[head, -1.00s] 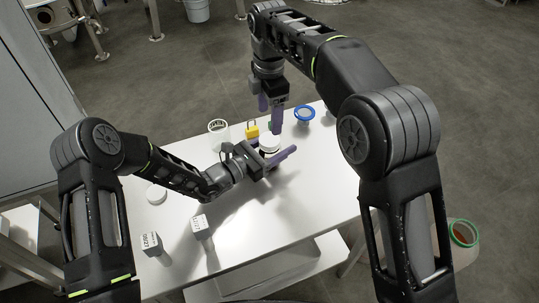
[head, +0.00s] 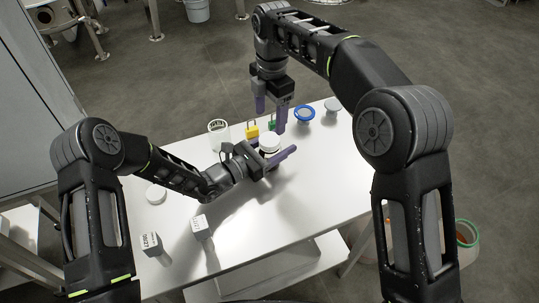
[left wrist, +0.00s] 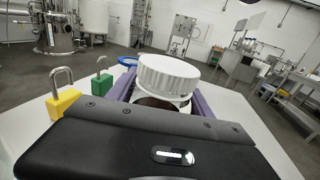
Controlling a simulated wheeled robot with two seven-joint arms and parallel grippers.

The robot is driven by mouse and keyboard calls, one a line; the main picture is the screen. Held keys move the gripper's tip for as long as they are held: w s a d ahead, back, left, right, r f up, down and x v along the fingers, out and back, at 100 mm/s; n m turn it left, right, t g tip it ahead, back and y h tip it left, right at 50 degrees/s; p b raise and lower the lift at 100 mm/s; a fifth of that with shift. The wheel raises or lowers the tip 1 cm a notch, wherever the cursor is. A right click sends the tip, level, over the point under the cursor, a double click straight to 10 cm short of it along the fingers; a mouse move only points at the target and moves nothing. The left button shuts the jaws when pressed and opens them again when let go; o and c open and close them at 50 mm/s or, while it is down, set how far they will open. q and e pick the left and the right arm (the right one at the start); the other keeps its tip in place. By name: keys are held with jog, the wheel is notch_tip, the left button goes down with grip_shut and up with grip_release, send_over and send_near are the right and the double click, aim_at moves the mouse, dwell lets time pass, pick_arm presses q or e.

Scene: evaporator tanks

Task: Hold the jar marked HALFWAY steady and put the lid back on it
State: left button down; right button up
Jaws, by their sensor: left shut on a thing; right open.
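The jar (left wrist: 150,102) stands in the middle of the table with dark brown contents. Its marking cannot be read. The white ribbed lid (left wrist: 168,74) sits on top of the jar, looking a little tilted in the left wrist view; it also shows in the head view (head: 270,143). I cannot tell whether it is fully seated. My left gripper (head: 279,162) is shut on the jar's body from the side, its purple fingers around it. My right gripper (head: 272,118) is open and empty, pointing down just above and behind the lid.
A yellow padlock (head: 252,131), a green padlock (left wrist: 102,83), a clear cup (head: 218,130), a blue-rimmed piece (head: 304,114) and a grey round piece (head: 331,104) stand along the back. A white disc (head: 157,194) and two labelled blocks (head: 152,243) (head: 200,228) lie front left. The table's right front is clear.

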aim_at(269, 139)
jog(key=shift+a+r+n, duration=0.15)
jog(key=shift+a+n, duration=0.05)
jog(key=shift+n, duration=0.5)
jog(key=shift+d+n, duration=0.1)
jog(key=shift+n, duration=0.2)
jog(key=shift+f, duration=4)
jog(key=shift+c, duration=0.3)
